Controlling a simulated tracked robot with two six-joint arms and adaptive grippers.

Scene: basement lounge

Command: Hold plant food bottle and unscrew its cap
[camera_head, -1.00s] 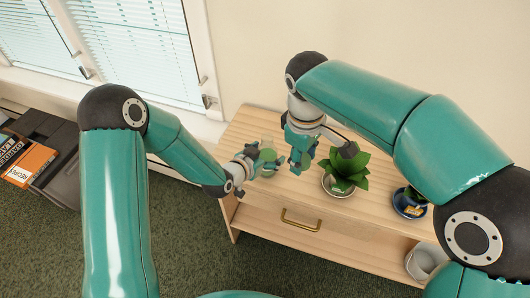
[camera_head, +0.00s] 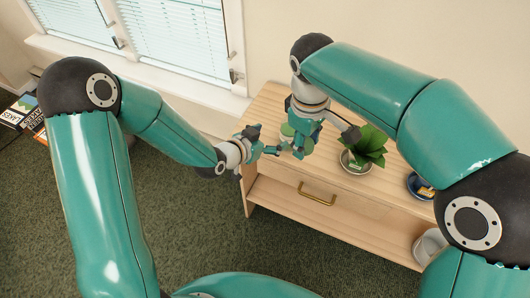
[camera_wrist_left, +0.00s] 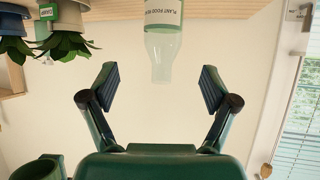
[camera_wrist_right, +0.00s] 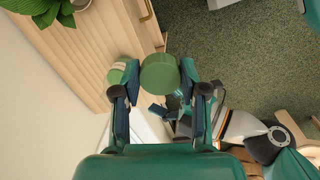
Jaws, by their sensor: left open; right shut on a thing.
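The plant food bottle (camera_wrist_left: 163,42) is translucent green with a white label. In the left wrist view, which is upside down, its narrow neck is bare. In the head view the bottle (camera_head: 288,131) stands on the wooden cabinet, partly hidden behind my grippers. My left gripper (camera_head: 281,149) is open and empty; its fingers (camera_wrist_left: 160,88) are apart, with the bottle beyond them. My right gripper (camera_head: 299,152) is shut on the green cylindrical cap (camera_wrist_right: 160,73), held apart from the bottle. A round pale-green top (camera_wrist_right: 118,72) beside the cap appears to be the bottle.
A leafy plant (camera_head: 368,147) in a pot stands on the cabinet (camera_head: 345,193), right of my right gripper. A blue pot (camera_head: 418,186) is further right, and a pale bowl (camera_head: 430,246) sits lower. Books (camera_head: 18,112) lie at far left. The window is behind.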

